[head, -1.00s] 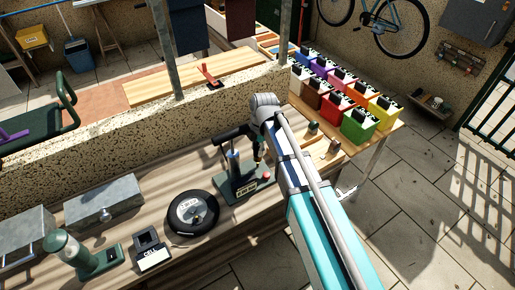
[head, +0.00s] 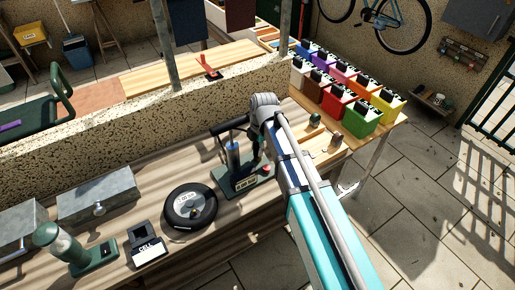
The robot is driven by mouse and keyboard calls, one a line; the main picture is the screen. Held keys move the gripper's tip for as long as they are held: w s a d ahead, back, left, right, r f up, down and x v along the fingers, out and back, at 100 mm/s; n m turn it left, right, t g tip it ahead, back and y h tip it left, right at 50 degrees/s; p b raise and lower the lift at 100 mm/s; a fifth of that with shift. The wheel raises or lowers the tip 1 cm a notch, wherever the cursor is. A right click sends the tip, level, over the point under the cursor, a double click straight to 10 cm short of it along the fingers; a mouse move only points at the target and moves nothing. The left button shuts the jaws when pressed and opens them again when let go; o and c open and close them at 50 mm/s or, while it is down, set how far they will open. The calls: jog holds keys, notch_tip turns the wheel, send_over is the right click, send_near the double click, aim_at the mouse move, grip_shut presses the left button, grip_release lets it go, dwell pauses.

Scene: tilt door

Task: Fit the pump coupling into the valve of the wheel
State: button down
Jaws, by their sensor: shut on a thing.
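The wheel (head: 178,222), a black tyre with a grey hub, lies flat on the wooden bench. Its valve is too small to make out. The pump (head: 232,155), with a blue barrel, a black T-handle and a dark green base, stands upright just right of the wheel. My gripper (head: 257,158) is at the pump's right side, above its base, partly covered by my arm. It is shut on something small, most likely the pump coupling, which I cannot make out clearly. It is apart from the wheel.
A dark block marked CELL (head: 148,250), a green lantern-like device (head: 62,243) and grey metal boxes (head: 97,196) stand at the left of the bench. A speckled wall (head: 130,150) runs behind. Coloured boxes (head: 362,118) line the right side.

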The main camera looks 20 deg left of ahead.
jog(key=shift+c, duration=1.2)
grip_release()
jog(key=shift+r, duration=0.15)
notch_tip(320, 180, up, 9)
jog(key=p, duration=0.9)
jog(key=shift+w, duration=0.15)
notch_tip(320, 180, up, 4)
jog(key=p, duration=0.4)
jog(key=shift+r+p, duration=0.15)
jog(key=shift+p, duration=0.15)
jog(key=shift+d, duration=0.1)
